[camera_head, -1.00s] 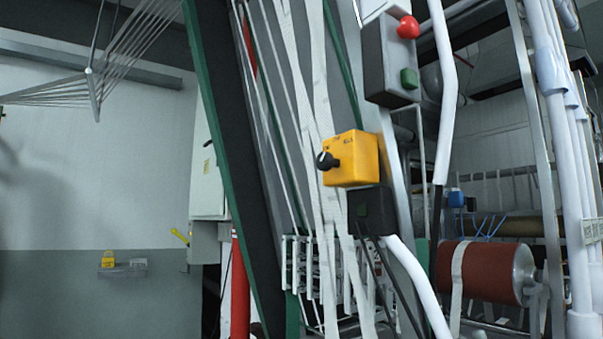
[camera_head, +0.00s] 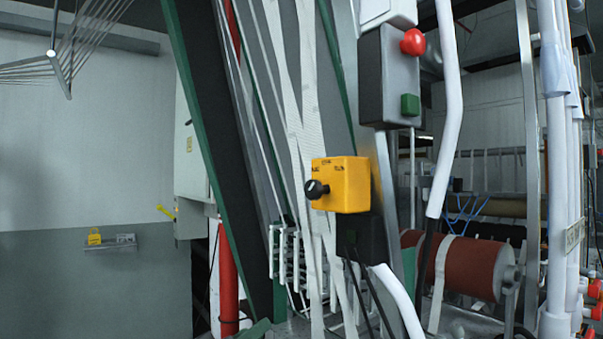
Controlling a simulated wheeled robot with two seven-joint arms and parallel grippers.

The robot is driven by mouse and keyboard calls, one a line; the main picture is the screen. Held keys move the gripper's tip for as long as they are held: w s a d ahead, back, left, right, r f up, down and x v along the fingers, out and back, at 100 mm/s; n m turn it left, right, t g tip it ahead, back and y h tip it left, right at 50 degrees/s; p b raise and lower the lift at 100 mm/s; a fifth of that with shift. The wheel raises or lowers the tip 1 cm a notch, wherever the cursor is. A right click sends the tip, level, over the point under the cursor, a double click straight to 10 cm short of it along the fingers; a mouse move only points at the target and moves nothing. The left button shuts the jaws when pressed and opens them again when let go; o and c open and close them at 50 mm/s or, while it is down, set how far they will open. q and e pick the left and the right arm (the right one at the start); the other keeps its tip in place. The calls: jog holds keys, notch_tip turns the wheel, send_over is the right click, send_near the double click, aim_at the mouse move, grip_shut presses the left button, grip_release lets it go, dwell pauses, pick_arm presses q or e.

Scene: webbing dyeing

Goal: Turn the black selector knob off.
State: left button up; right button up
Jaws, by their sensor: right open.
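The black selector knob (camera_head: 316,189) sticks out from the left face of a yellow box (camera_head: 346,186) near the middle of the view. The knob is seen nearly side-on, so I cannot tell which position it points to. Small dark lettering runs along the top edge of the box, too small to read surely. I make out neither of my grippers in this view, and nothing touches the knob.
A grey control box (camera_head: 386,80) with a red button (camera_head: 413,42) and a green button (camera_head: 410,104) hangs above right. White webbing straps (camera_head: 310,100) run close behind the knob. A white pipe (camera_head: 450,100) stands right of it. A red-brown roller (camera_head: 468,266) lies lower right.

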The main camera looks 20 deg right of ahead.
jog(key=s+a+r+m+g+h+p, duration=0.1)
jog(key=s+r+m+h, duration=0.15)
jog(key=r, duration=0.45)
jog(key=s+a+r+m+g+h, duration=0.15)
jog(key=s+r+m, duration=0.25)
jog(key=r, duration=0.4)
jog(key=m+g+h+p, duration=0.1)
jog(key=m+g+h, duration=0.1)
jog(key=m, duration=0.2)
send_near(310, 193)
jog(key=p+x, duration=0.5)
jog(key=x, duration=0.2)
jog(key=shift+r, duration=0.2)
jog(key=shift+w+d+r, duration=0.1)
jog(key=shift+w+d, duration=0.1)
jog(key=shift+d, duration=0.4)
pick_arm(q)
notch_tip(310, 193, up, 8)
jog(key=s, duration=0.1)
jog(key=shift+s+a, duration=0.15)
jog(key=shift+a, duration=0.05)
jog(key=shift+r, duration=0.1)
